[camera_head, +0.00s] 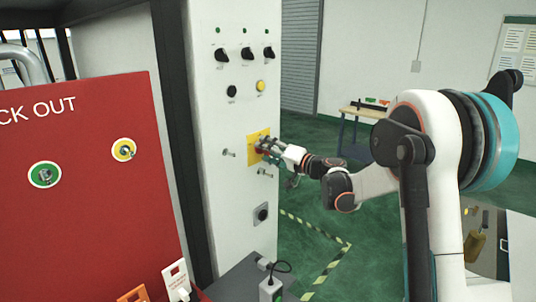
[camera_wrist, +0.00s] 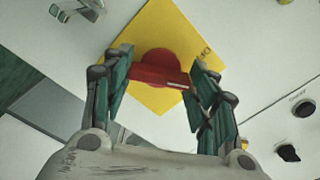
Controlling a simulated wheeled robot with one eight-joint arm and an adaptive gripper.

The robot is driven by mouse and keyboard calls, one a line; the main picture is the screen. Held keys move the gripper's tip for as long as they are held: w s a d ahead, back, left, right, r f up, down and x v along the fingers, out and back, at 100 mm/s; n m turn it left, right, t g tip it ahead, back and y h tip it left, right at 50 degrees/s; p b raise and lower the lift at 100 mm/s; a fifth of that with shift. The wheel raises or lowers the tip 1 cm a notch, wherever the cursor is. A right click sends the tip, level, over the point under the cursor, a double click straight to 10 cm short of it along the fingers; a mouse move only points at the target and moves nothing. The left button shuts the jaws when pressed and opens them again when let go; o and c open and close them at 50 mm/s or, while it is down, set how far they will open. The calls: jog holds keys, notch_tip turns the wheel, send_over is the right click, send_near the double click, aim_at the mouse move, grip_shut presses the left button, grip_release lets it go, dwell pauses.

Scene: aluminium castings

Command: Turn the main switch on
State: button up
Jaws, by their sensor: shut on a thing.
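The main switch is a red rotary handle on a yellow square plate (camera_head: 252,151), set on the front of a white control column. In the wrist view, the red handle (camera_wrist: 158,68) lies across the middle of the yellow plate (camera_wrist: 150,28), with its bar roughly level in the picture. My gripper (camera_head: 264,146) is at the switch. In the wrist view, its two fingers (camera_wrist: 160,80) stand at either end of the red bar and are shut on it. In the head view the fingers hide most of the handle.
The white column (camera_head: 235,200) carries black selector knobs (camera_head: 246,54), a black button (camera_head: 231,91) and a yellow button (camera_head: 261,86). A red lock-out board (camera_head: 90,210) stands at left. A small table (camera_head: 365,113) is behind. Green floor (camera_head: 310,215) is open right of the column.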

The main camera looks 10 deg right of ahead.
jog(key=m+b, duration=0.1)
jog(key=m, duration=0.5)
jog(key=shift+m, duration=0.3)
dwell(0.4)
jog(key=o, duration=1.1)
jog(key=shift+c, duration=0.2)
jog(key=v, duration=1.2)
